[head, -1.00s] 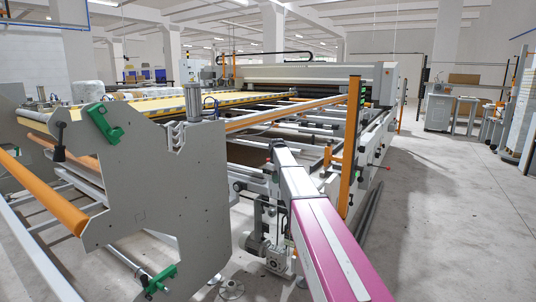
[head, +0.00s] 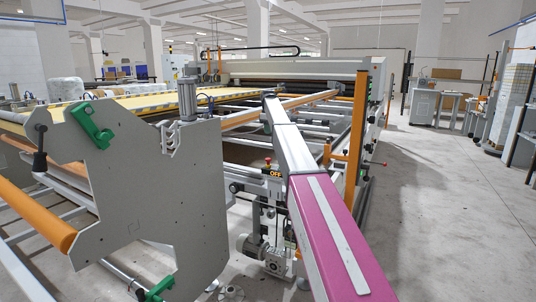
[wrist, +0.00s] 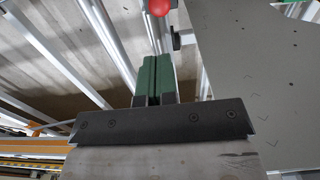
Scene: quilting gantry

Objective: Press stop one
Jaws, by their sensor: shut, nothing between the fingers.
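A small red stop button (head: 267,161) on a yellow base sits above a dark sign reading OFF (head: 275,174), on the near end of the machine, just left of my arm in the head view. In the wrist view a round red button top (wrist: 158,6) shows at the top edge, partly cut off, straight beyond the fingertips. My gripper (wrist: 157,60) is shut and empty, its green finger pads together. The fingertips look apart from the button, but the depth is unclear.
A large grey side plate (head: 165,190) with green clamps (head: 90,125) stands left of the button. An orange post (head: 356,140) stands right of it. A motor (head: 270,254) is below. The floor (head: 450,220) on the right is clear.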

